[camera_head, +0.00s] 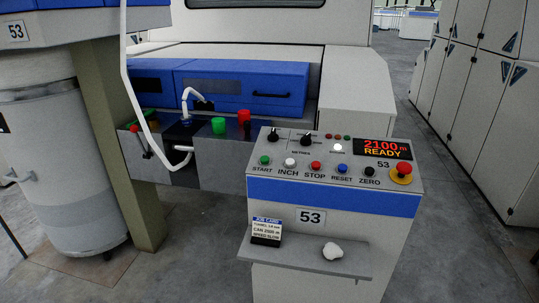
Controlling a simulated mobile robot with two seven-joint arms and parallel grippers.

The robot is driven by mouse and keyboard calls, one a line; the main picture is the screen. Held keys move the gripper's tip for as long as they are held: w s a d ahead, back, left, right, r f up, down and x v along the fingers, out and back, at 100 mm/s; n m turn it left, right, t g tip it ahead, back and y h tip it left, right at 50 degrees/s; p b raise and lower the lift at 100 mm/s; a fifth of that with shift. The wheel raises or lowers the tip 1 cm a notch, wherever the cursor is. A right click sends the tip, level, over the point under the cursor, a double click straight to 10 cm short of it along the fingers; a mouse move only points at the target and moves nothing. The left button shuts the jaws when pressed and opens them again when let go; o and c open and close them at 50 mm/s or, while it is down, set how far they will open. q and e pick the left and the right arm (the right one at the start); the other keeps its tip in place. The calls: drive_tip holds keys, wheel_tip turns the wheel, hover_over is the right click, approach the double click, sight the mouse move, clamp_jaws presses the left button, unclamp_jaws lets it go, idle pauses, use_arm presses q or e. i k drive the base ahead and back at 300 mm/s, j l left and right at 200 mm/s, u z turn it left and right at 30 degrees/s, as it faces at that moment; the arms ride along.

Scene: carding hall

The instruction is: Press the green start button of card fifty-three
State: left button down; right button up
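The control box of card fifty-three (330,209) stands at the centre right, with a "53" plate on its front. Its sloped top panel holds a row of labelled buttons. The green start button (265,160) is at the left end, above the word START. Beside it are the white INCH button (290,162), red STOP button (316,166), blue RESET button (342,169) and black ZERO button (369,172). The display (383,149) reads "2100 m READY". Neither of my grippers is in view.
A red emergency knob (404,169) sits at the panel's right end. A shelf (300,258) below bears a job card (267,231) and a white lump (332,250). Left are a sliver can (60,150) and a post (118,140). Grey cabinets (490,110) stand right; floor between is clear.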

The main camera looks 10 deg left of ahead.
sight(264, 159)
drive_tip(key=i+l+u, duration=0.1)
drive_tip(key=i+l, duration=0.4)
drive_tip(key=l, duration=0.2)
drive_tip(key=i+l+u, duration=0.15)
drive_tip(key=i+l, duration=0.3)
drive_tip(key=l, duration=0.25)
drive_tip(key=i+l+u, duration=0.25)
drive_tip(key=i+l, duration=0.2)
drive_tip(key=l, duration=0.3)
